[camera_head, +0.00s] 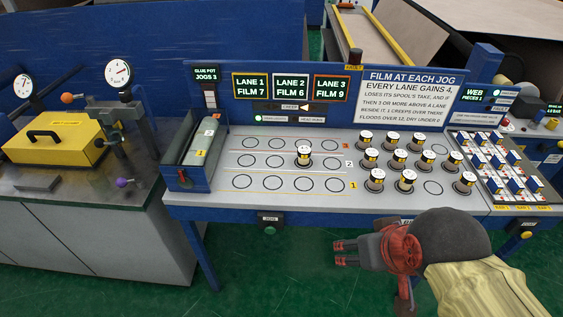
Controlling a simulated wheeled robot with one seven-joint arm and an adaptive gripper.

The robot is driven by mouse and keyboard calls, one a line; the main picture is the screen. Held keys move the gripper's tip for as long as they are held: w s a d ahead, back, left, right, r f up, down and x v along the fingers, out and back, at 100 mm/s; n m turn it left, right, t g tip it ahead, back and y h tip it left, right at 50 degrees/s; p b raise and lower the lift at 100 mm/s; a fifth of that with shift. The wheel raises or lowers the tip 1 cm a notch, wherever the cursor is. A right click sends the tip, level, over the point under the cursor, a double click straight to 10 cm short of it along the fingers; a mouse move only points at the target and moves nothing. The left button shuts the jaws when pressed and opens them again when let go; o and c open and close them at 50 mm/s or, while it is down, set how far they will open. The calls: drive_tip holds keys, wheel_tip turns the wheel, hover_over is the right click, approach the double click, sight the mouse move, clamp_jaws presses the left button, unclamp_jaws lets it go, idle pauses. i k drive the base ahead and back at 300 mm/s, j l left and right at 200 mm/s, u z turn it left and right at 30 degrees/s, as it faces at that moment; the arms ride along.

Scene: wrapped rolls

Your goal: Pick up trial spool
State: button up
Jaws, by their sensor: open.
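One spool (304,158), white-topped with a dark and yellow band, stands upright alone in the middle row of ringed spots on the grey bench (230,205). Several similar spools (375,180) stand upright to the right on dark round bases. I cannot read a label that tells which is the trial spool. My gripper (338,254) is open and empty, in front of the bench's front edge, pointing left. It is below the spools in the picture and touches none of them.
A tray of small packs (488,140) sits at the bench's right end. A blue-sided roller trough (183,183) stands at the left end. A sign board (411,98) and lane displays (290,87) rise behind. A yellow box (55,138) is on the left counter. The jog button (270,230) is on the bench front.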

sight(304, 152)
drive_tip(key=i+j+u, duration=0.2)
drive_tip(key=u, duration=0.2)
drive_tip(key=i+j+u, duration=0.25)
drive_tip(key=u, duration=0.15)
drive_tip(key=j, duration=0.1)
